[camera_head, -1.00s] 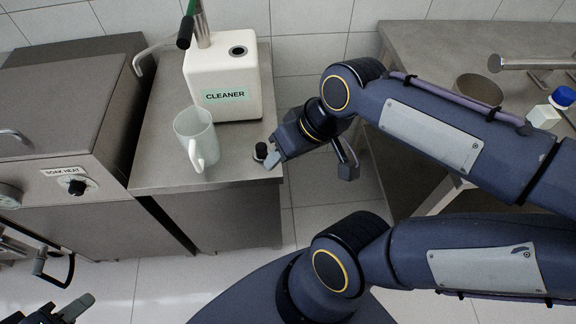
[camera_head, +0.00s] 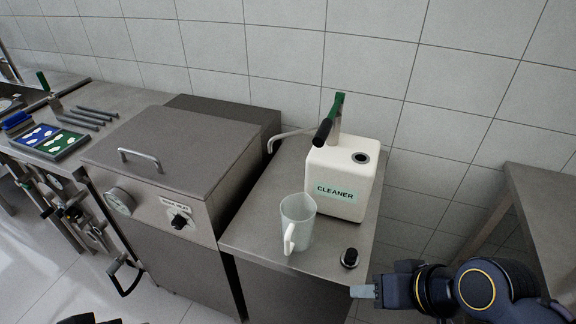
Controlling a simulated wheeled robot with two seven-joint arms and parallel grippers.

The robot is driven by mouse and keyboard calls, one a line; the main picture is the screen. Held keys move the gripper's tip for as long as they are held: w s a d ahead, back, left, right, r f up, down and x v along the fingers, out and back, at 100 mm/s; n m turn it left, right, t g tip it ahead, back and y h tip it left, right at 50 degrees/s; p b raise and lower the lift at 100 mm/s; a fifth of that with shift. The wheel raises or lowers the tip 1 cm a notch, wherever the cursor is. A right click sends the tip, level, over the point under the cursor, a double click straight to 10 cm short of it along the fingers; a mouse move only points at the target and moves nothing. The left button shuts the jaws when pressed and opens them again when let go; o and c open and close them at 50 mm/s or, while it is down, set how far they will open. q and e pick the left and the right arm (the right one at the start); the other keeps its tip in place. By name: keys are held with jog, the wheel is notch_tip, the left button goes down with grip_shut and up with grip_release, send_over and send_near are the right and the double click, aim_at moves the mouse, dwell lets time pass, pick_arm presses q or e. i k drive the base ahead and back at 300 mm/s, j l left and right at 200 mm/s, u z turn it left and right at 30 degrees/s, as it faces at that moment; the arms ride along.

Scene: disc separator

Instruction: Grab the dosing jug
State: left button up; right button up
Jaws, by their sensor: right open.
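The dosing jug (camera_head: 298,218) is a pale, translucent, open-topped jug. It stands upright near the front of the steel side table (camera_head: 262,205), with its white handle toward me. My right gripper (camera_head: 362,292) is at the lower right, beyond the table's right front corner. It points left, apart from the jug and to its right; it is open, with one pale fingertip showing and nothing seen in it. Only dark bits of what looks like my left gripper (camera_head: 90,319) show at the bottom left edge; its jaws cannot be made out.
A white cleaner canister (camera_head: 341,178) with a green-and-black pump lever stands behind the jug. A small black cap (camera_head: 349,257) sits between jug and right gripper. A steel lidded unit (camera_head: 170,150) is left; another steel table (camera_head: 545,195) is right.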

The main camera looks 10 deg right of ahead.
aim_at(298, 214)
jog(key=i+j+z, duration=0.2)
jog(key=j, duration=0.3)
jog(key=j+z, duration=0.2)
jog(key=j, duration=0.25)
jog(key=i+j+z, duration=0.2)
jog(key=j, duration=0.35)
jog(key=k, duration=0.1)
